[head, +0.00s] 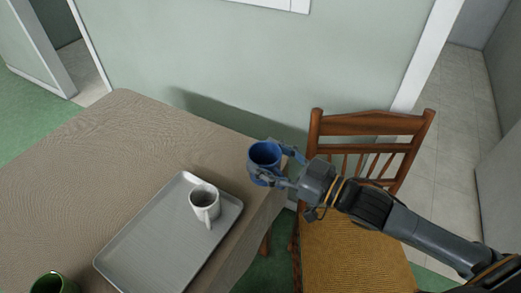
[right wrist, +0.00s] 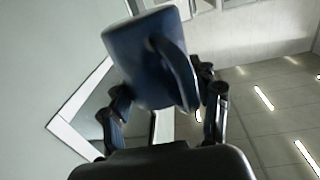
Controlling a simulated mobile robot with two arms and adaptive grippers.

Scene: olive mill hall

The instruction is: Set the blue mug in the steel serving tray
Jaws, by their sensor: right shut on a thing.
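The blue mug (head: 264,155) is held by my right gripper (head: 277,163), whose fingers are shut on it, near the right end of the table. It also shows between the fingers in the right wrist view (right wrist: 147,62), with its handle to the right. The steel serving tray (head: 136,258) lies on the table, lower left of the mug in the head view. A white mug (head: 204,199) stands in the tray towards its far end. My left gripper is not in view.
The table (head: 110,140) has clear room left of the tray. A green mug (head: 54,284) is at the bottom left of the head view. A wooden chair (head: 370,123) stands at the table's right, under my right arm. A wall (head: 250,60) rises behind the table.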

